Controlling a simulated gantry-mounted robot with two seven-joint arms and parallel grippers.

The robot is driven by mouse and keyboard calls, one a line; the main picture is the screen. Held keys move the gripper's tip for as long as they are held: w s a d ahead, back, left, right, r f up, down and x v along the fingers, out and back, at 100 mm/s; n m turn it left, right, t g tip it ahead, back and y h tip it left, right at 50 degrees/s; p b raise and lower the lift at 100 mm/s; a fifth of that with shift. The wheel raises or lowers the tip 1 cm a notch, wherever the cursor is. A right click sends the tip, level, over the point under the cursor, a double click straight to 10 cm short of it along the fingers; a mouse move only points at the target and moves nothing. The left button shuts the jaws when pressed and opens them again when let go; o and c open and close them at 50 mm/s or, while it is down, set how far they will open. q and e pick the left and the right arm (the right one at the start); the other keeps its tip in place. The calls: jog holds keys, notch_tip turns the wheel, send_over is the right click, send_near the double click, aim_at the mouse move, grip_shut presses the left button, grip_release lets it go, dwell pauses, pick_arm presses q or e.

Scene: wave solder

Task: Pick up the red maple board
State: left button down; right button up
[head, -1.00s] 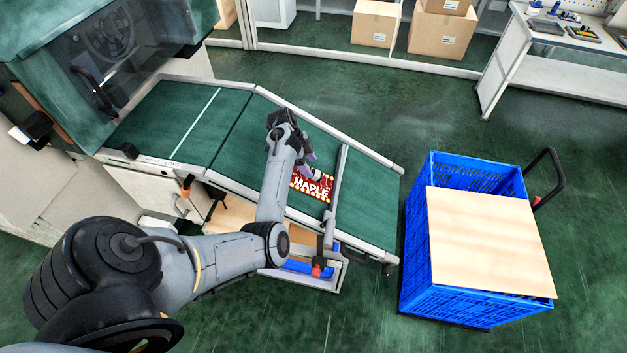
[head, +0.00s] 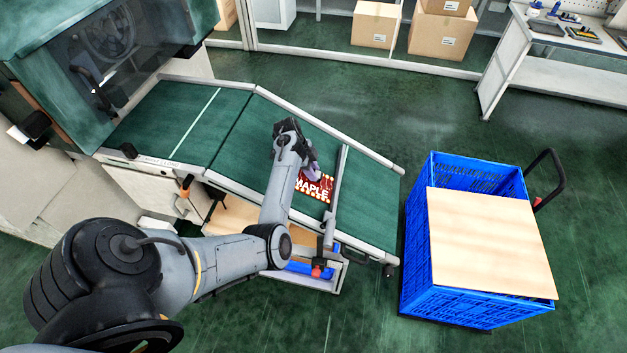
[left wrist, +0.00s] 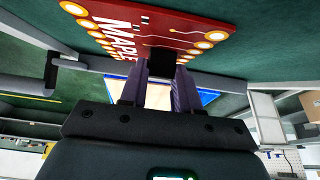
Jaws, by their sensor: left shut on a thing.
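The red maple board (head: 314,188) has white "MAPLE" lettering and round pale pads along its edges. In the head view it is on the sloping green conveyor, beside the metal stop bar, with my arm covering part of it. It fills the upper middle of the left wrist view (left wrist: 145,22). My left gripper (head: 308,172) is at the board's edge. In the left wrist view its purple-grey fingers (left wrist: 160,62) are closed at the board's edge with a dark block between their tips. Whether the board is clear of the belt cannot be told. My right gripper is not in view.
The green conveyor (head: 240,140) slopes down to the right, with metal side rails and a crossing stop bar (head: 336,190). A blue crate (head: 470,305) with a wooden panel (head: 485,240) on top stands to the right. Green floor between the crate and the back shelves is free.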

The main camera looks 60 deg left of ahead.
pick_arm(q)
jog(key=shift+r, duration=0.1)
jog(key=shift+r, duration=0.8)
notch_tip(320, 180, up, 3)
jog(key=shift+f+p, duration=0.1)
jog(key=shift+p, duration=0.3)
jog(key=w+d+r+p, duration=0.1)
jog(key=d+r, duration=0.5)
jog(key=d, duration=0.5)
jog(key=shift+w+d+r, duration=0.15)
jog(key=shift+d+r, duration=0.05)
jog(key=shift+d, duration=0.1)
